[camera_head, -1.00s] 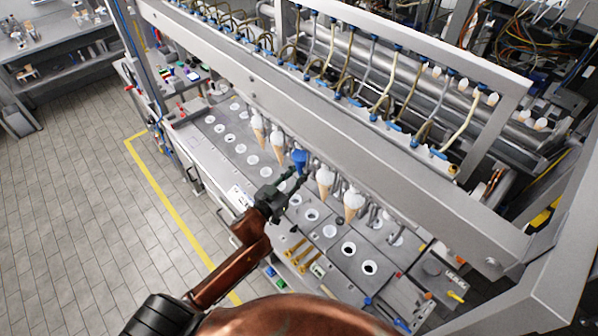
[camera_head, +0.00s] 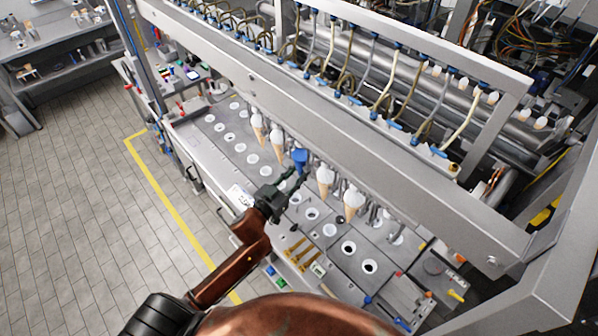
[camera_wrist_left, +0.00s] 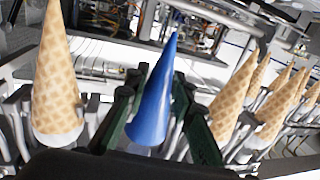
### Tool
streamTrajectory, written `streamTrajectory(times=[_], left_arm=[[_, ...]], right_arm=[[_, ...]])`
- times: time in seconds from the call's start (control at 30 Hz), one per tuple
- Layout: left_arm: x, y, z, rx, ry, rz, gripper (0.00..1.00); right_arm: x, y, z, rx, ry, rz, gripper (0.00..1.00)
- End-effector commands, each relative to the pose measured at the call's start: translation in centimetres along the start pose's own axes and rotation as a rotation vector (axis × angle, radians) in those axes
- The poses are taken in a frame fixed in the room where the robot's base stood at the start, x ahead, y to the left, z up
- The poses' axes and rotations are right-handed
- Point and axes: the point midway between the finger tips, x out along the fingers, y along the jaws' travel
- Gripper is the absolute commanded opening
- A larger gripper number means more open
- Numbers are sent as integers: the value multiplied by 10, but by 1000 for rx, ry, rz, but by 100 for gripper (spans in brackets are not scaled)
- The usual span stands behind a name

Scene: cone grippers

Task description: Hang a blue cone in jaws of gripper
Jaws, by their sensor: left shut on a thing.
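The blue cone (camera_head: 300,157) is at the machine's row of cone grippers, between the waffle cones. In the left wrist view the blue cone (camera_wrist_left: 154,110) stands between the green fingers of my left gripper (camera_wrist_left: 160,140), its narrow end toward the top of that picture. My left gripper (camera_head: 291,183) is shut on the cone. The machine's jaws around it are mostly hidden, so I cannot tell whether they hold it. My right gripper is not in view.
Waffle cones with white tops hang on both sides, one just left (camera_head: 278,147) and one just right (camera_head: 325,181). The metal beam (camera_head: 330,130) runs above them. Below is a plate with round holes (camera_head: 240,148).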

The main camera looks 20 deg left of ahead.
Motion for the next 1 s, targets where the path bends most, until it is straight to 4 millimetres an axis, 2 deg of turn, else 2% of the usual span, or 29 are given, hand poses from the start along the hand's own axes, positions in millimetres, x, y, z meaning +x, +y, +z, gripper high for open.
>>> streamTrajectory(times=[0.93, 0.97, 1.0], left_arm=[[0, 0, 6, 1, 1, 0, 5], [0, 0, 6, 1, 1, 0, 23], [0, 0, 6, 1, 1, 0, 26]], right_arm=[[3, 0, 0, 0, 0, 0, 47], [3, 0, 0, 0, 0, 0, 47], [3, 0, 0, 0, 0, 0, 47]])
